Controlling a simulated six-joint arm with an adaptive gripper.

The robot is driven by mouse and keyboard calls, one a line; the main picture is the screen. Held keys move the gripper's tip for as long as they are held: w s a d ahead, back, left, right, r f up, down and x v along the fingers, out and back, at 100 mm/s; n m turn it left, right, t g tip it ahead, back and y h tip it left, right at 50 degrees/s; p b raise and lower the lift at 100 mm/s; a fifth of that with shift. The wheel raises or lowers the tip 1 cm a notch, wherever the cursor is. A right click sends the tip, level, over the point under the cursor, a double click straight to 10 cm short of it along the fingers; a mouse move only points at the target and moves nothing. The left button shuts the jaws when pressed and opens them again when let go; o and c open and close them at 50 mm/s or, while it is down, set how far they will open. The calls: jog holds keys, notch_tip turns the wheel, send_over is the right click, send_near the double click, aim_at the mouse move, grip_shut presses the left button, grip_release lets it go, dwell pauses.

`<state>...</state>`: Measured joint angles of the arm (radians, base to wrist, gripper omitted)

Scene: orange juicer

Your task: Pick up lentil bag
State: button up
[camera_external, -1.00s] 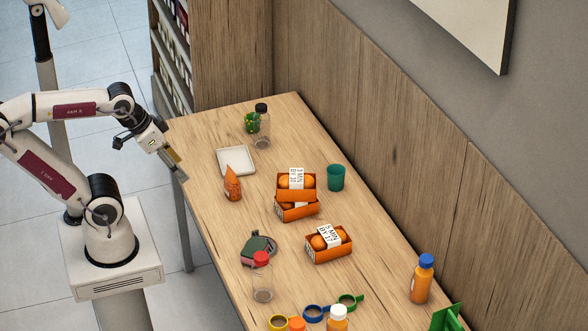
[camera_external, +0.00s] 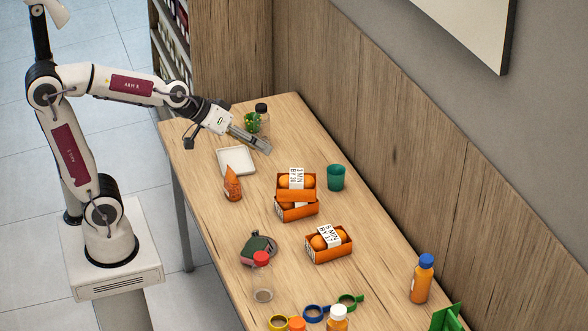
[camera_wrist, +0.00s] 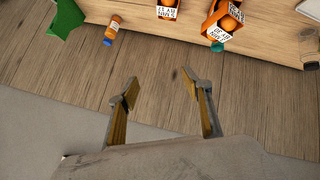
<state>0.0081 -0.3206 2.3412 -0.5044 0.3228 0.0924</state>
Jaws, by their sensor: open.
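The wrist camera faces the wooden wall, and the bag does not show there.
A clear bottle with a black cap (camera_external: 263,115) and a green item (camera_external: 250,123) stand just beyond my gripper. Stacked orange crates (camera_external: 297,197), another crate (camera_external: 329,244) and a teal cup (camera_external: 336,177) are to the bag's right. A dark green item (camera_external: 259,249) lies nearer.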

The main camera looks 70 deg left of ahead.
jog(key=w+a+f+n+y, duration=0.4)
jog(key=w+a+f+n, duration=0.1)
jog(key=w+a, duration=0.3)
jog(key=w+a+f+n+y, duration=0.45)
jog(key=w+a, duration=0.25)
jog(key=w, duration=0.2)
jog(key=n+g+y, duration=0.5)
jog(key=n+g, duration=0.1)
jog(key=g, duration=0.2)
send_over(236, 177)
jog(key=w, duration=0.7)
notch_tip(236, 177, down, 14)
jog(key=s+f+g, duration=0.1)
jog(key=s, duration=0.1)
jog(key=s+a+f+g+y, duration=0.1)
jog(key=s, duration=0.1)
jog(key=s+f+n+g, duration=0.1)
jog(key=s+f, duration=0.1)
jog(key=shift+s+a+y, duration=0.3)
jog(key=shift+s+y, duration=0.05)
jog(key=shift+s+f+g, duration=0.15)
jog(key=shift+s+g, duration=0.2)
jog(key=shift+g, duration=0.15)
jog(key=shift+f, duration=0.15)
jog(key=shift+f, duration=1.6)
